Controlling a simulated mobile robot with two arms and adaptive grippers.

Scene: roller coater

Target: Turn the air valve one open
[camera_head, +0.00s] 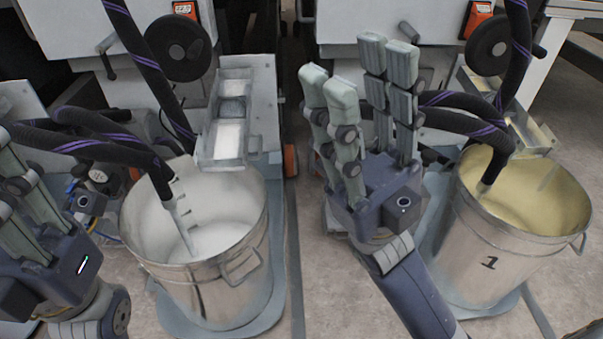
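My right gripper (357,78) is in the middle of the head view, pointing up and away. Its finger pairs stand apart with nothing between them. It is left of the bucket marked 1 (490,262). My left gripper (28,215) is at the left edge, partly cut off, so its opening is unclear. A small fitting with a round gauge (97,176) and blue parts shows between it and the left bucket (205,285). No valve marked one can be made out; the area behind my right gripper is partly hidden.
The left bucket holds white liquid, the right one yellowish liquid. Dark hoses with purple stripes (148,60) run into both. Machines with black handwheels (178,47) stand behind, and a metal trough (239,110) overhangs the left bucket. Bare floor (310,270) shows between the buckets.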

